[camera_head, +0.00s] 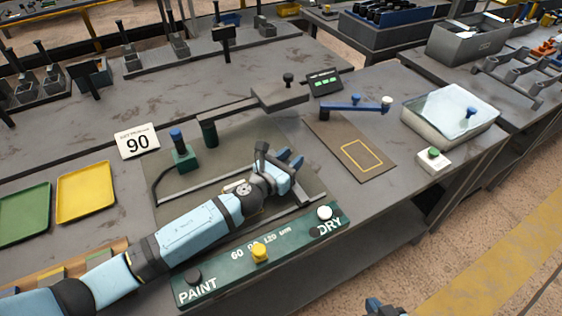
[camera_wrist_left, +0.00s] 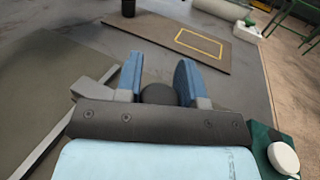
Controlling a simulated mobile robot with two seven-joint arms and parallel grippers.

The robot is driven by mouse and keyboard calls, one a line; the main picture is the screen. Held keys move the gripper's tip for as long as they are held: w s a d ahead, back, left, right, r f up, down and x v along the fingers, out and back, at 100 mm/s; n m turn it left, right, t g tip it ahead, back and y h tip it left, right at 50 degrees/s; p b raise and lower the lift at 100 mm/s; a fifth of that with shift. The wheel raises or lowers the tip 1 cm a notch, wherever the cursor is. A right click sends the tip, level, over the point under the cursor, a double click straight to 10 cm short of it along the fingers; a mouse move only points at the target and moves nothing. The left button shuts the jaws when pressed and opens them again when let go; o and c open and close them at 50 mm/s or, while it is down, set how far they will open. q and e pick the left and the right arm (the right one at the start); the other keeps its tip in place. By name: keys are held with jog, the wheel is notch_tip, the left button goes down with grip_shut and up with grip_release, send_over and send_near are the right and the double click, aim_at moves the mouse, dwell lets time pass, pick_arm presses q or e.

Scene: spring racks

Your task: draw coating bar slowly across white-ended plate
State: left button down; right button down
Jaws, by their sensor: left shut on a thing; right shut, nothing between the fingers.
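My left gripper (camera_head: 282,160) is low over the grey drawdown board (camera_head: 240,140), near its right side. In the left wrist view its blue fingers (camera_wrist_left: 160,85) are shut on a dark round knob (camera_wrist_left: 158,95), which looks like the handle of the coating bar. The bar's body is hidden under the gripper, and I cannot tell whether it touches a plate. Light strips run along the board's front, partly hidden by my left arm. I cannot make out a white-ended plate for certain. My right gripper (camera_head: 384,308) is partly in view at the bottom edge, empty.
A green panel (camera_head: 215,262) marked PAINT and DRY lies in front, with a yellow knob (camera_head: 260,252) and a white knob (camera_head: 324,213). A brown board with a yellow outline (camera_head: 338,147), a blue lever (camera_head: 350,105) and a clear-topped tray (camera_head: 418,119) are right. Coloured trays (camera_head: 86,192) are left.

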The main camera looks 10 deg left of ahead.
pick_arm(q)
jog(key=shift+w+d, duration=0.2)
jog(key=shift+d, duration=0.1)
jog(key=c, duration=0.8)
grip_release()
jog(key=shift+v, duration=6)
